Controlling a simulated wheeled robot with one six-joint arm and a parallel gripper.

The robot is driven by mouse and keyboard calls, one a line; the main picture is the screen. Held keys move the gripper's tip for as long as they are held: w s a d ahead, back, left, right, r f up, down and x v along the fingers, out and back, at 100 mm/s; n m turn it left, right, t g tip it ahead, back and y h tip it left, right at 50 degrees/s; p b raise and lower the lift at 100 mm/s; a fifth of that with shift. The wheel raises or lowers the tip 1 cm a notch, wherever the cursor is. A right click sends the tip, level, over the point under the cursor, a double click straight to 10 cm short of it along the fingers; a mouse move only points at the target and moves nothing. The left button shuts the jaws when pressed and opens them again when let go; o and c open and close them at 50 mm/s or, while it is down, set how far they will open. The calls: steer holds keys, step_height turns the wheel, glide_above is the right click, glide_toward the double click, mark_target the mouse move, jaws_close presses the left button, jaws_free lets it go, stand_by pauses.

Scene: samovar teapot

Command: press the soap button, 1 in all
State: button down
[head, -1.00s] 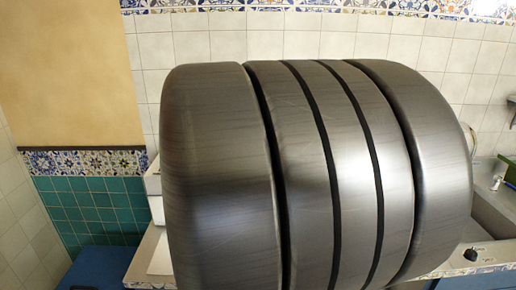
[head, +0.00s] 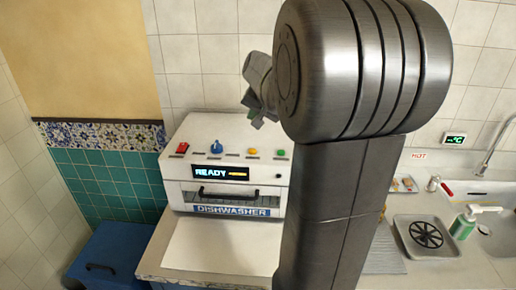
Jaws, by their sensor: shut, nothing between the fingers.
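A white dishwasher (head: 183,202) stands on the counter at centre left, its display reading READY. Its sloped top panel carries a red switch (head: 182,148), a blue knob (head: 216,147), a yellow button (head: 252,152) and a green button (head: 281,153). I cannot read a soap label on any of them. A green bottle with a white pump top (head: 463,225) stands beside the sink at right. My gripper (head: 257,122) is shut and empty. In the picture it appears just above the dishwasher's top edge; its distance from the panel is unclear.
My arm hides the counter right of the dishwasher. A round black grate (head: 426,234) lies in a grey basin, with the sink (head: 496,238) and faucet (head: 497,145) farther right. A blue cabinet (head: 105,262) stands at lower left. A white sheet (head: 220,247) lies before the dishwasher.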

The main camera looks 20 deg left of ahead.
mark_target(254, 152)
steer(key=shift+f, duration=0.1)
step_height(254, 152, down, 9)
steer(key=b, duration=0.6)
steer(key=shift+b, duration=0.4)
stand_by(1.7)
steer(key=shift+f+b, duration=0.25)
steer(key=shift+b, duration=0.1)
steer(key=shift+f+b, duration=0.4)
steer(key=shift+f, duration=0.05)
stand_by(0.5)
steer(key=shift+r, duration=0.1)
steer(key=shift+r+p, duration=0.65)
steer(key=shift+r, duration=0.15)
steer(key=shift+r+p, duration=1.85)
steer(key=shift+r, duration=0.65)
